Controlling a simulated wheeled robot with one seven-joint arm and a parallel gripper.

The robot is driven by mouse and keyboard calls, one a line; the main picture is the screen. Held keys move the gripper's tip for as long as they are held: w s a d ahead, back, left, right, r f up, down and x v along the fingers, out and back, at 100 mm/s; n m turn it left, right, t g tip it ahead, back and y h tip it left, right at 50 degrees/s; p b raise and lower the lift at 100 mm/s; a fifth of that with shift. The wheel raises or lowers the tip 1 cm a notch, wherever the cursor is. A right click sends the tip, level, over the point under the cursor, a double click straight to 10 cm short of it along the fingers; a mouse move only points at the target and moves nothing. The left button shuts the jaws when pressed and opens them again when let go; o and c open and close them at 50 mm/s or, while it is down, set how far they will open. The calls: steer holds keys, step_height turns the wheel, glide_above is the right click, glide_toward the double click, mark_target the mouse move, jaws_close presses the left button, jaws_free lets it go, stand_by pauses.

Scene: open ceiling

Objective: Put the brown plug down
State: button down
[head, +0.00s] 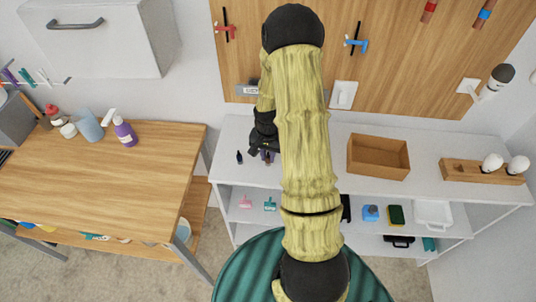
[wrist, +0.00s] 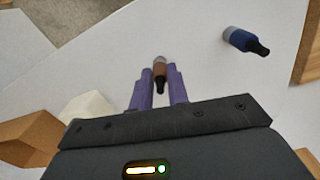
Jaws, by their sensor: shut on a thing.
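The brown plug (wrist: 160,73) sits between the two purple fingers of my gripper (wrist: 159,88) in the wrist view, with a grey end and a dark tip. My gripper is shut on it. In the head view my gripper (head: 264,152) is low over the left part of the white shelf top (head: 320,160), partly hidden by my arm. I cannot tell whether the plug touches the surface. A dark blue plug (wrist: 245,41) lies apart to the right in the wrist view, on the white surface.
An open wooden box (head: 378,157) and a wooden holder with white bulbs (head: 482,172) stand to the right on the shelf top. A wooden table (head: 95,170) with bottles is at left. White surface around the blue plug is clear.

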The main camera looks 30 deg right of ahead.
mark_target(268, 153)
steer(key=shift+f, duration=0.15)
steer(key=c, duration=1.4)
jaws_free()
steer(key=shift+o, duration=0.2)
step_height(268, 153, up, 12)
steer(key=b, duration=0.3)
steer(key=shift+r, duration=0.2)
